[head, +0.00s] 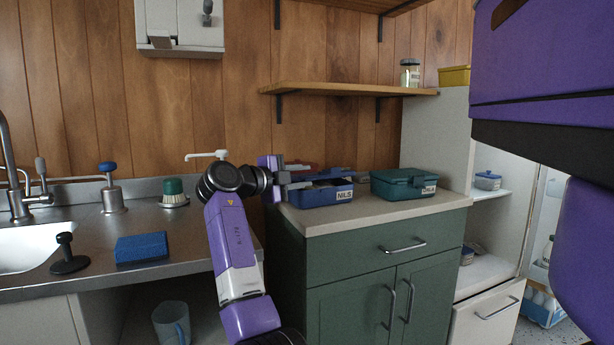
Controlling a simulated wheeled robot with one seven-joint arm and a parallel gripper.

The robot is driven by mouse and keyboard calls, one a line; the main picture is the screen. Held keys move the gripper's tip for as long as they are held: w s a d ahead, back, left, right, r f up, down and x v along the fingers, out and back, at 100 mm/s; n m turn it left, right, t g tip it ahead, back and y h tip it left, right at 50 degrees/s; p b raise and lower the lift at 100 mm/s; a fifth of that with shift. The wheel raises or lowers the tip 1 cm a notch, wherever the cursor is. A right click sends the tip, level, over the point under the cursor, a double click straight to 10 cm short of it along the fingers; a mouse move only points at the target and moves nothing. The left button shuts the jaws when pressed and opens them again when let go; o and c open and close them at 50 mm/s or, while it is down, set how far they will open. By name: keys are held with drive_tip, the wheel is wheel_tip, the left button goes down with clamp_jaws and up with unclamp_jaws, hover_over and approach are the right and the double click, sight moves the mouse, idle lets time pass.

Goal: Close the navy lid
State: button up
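A navy box (322,197) with a white label reading "NILS" sits on the pale top of the green cabinet. Its navy lid (335,174) shows as a dark slab above the box body, apparently not flush with it; its exact angle is hard to tell at this size. My gripper (301,178) is at the left end of the box, level with its upper edge. It partly hides that end, and whether it touches the lid or how far its fingers are apart is unclear.
A dark teal lidded box (404,183) stands right of the navy box. A reddish object (302,165) shows behind my gripper. A wooden shelf (340,88) hangs above. A blue sponge-like block (141,247) lies on the steel counter (90,222) at left.

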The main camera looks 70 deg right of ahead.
drive_tip(key=v, duration=0.5)
drive_tip(key=shift+w+a+p, duration=0.1)
drive_tip(key=shift+a+p, duration=0.2)
drive_tip(key=shift+p, duration=0.1)
